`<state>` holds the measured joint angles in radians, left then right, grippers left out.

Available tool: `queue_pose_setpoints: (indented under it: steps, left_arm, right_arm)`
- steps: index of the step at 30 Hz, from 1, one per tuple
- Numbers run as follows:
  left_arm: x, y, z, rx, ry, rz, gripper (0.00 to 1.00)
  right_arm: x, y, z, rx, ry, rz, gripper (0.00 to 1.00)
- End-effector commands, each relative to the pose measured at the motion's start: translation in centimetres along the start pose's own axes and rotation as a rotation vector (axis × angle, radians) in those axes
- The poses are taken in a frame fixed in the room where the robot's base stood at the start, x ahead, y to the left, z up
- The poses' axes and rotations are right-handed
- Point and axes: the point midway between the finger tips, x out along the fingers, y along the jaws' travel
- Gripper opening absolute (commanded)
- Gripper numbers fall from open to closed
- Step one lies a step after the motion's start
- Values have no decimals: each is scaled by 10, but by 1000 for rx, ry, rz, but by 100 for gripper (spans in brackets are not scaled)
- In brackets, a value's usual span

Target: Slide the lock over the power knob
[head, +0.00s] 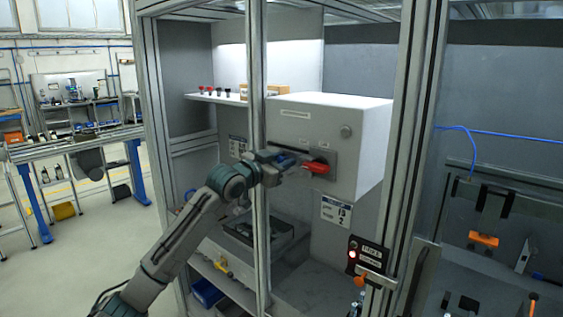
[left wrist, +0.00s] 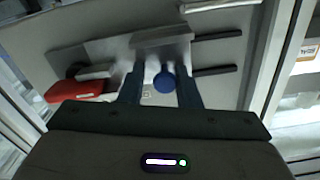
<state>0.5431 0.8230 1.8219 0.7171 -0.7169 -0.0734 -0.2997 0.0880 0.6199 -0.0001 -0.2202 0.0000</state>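The red power knob (head: 318,166) is on a dark plate on the front of a white cabinet (head: 369,125). In the left wrist view the knob (left wrist: 88,90) lies at the left. A grey sliding block (left wrist: 162,40), apparently the lock, sits between the knob and two dark rails (left wrist: 216,36). A round blue grip (left wrist: 165,82) shows just below the block. My left gripper (head: 287,161) is at the plate, left of the knob. In the left wrist view its fingers (left wrist: 163,88) stand open on either side of the blue grip, with a visible gap. My right gripper is out of view.
An upright metal post (head: 257,200) stands in front of the cabinet, close to my left wrist. A shelf (head: 215,97) with small knobs is at the upper left.

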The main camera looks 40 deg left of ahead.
Motion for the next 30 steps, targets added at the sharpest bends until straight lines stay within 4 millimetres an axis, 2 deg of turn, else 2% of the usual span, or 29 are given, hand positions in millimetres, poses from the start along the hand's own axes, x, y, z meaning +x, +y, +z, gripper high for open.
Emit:
queue_pose_setpoints:
  steps: [11, 19, 30]
  left_arm:
    - [-6, -1, 2, 2, 0, -2, 29]
    - [-37, 0, 5, 8, -1, -3, 29]
    - [-74, -1, 4, 8, -1, -3, 29]
  right_arm:
    - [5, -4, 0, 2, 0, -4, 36]
    - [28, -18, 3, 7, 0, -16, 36]
    - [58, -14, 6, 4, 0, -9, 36]
